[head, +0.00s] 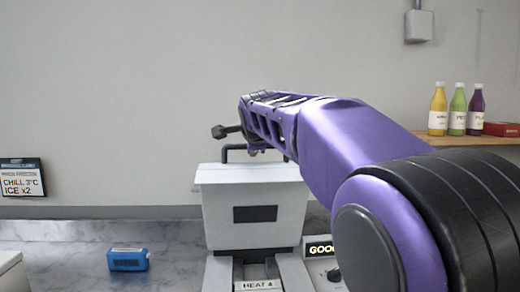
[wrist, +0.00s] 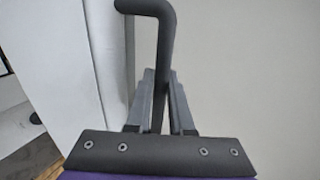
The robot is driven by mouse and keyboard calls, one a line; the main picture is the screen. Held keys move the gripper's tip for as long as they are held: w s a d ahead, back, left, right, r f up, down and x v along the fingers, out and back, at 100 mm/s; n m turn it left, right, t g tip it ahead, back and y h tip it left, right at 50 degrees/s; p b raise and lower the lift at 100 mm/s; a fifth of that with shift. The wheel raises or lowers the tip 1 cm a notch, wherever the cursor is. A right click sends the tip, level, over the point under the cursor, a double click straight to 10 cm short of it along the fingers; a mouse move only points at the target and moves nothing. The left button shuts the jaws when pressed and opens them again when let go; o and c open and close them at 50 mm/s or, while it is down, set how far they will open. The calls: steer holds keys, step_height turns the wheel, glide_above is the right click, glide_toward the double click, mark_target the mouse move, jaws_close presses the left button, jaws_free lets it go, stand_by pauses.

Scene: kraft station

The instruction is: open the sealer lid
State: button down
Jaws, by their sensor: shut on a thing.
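The sealer is a white machine with a low base (head: 258,272) and a boxy lid (head: 228,232) in the middle of the head view. The lid's front, with a dark rectangular panel, faces me and appears raised above the base; I cannot tell its exact angle. A dark bar handle (head: 228,152) stands at the lid's top edge. My gripper (head: 262,149) reaches over the lid from the right and is shut on the handle. In the wrist view the handle (wrist: 158,30) runs down between the two fingers of my gripper (wrist: 161,76). The hinge is hidden.
A blue box (head: 128,260) lies on the marble counter (head: 185,250) left of the sealer. A dark "GOOD" display (head: 320,249) is at its right. A wooden shelf (head: 465,140) with several bottles is at the right. A "CHILL" sign (head: 22,178) hangs at the left.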

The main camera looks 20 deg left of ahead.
steer(key=shift+w, duration=0.1)
stand_by(0.3)
steer(key=c, duration=0.8)
jaws_free()
steer(key=shift+r, duration=0.1)
